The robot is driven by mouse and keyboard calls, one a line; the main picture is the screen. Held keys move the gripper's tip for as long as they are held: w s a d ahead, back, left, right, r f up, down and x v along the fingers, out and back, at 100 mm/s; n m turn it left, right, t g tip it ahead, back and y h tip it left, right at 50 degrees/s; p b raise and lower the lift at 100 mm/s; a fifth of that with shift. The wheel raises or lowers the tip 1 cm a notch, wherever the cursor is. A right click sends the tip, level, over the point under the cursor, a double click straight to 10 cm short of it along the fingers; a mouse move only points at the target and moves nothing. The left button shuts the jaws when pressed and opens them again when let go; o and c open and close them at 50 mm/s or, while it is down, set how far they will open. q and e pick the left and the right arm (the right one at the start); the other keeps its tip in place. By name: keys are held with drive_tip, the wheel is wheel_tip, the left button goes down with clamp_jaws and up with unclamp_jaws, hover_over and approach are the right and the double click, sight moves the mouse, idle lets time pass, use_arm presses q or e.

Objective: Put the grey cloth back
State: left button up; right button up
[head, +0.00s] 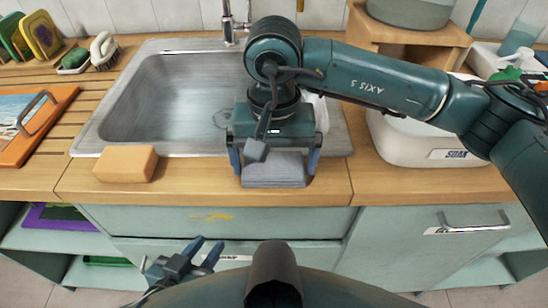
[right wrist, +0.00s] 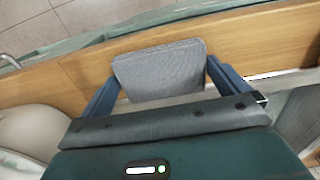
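The grey cloth (head: 273,169) looks folded into a flat pad and lies at the counter's front edge, in front of the sink's right part. My right gripper (head: 275,165) is above it, pointing down, with its fingers spread on either side of the cloth. In the right wrist view the cloth (right wrist: 160,70) fills most of the space between the fingertips (right wrist: 160,80); I cannot tell whether they touch its sides. My left gripper (head: 208,252) is low in front of the cabinet, open and empty.
A steel sink (head: 165,100) is set in the wooden counter. An orange sponge (head: 126,164) lies on its front left edge. A white tub labelled SOAK (head: 410,145) stands to the right. Brushes (head: 103,50) and an orange board (head: 30,120) are at the left.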

sight(274, 165)
drive_tip(key=shift+r, duration=0.1)
drive_tip(key=shift+r+p, duration=0.2)
drive_tip(key=shift+p, duration=0.15)
wheel_tip(274, 165, up, 12)
drive_tip(key=shift+f, duration=0.1)
idle(0.3)
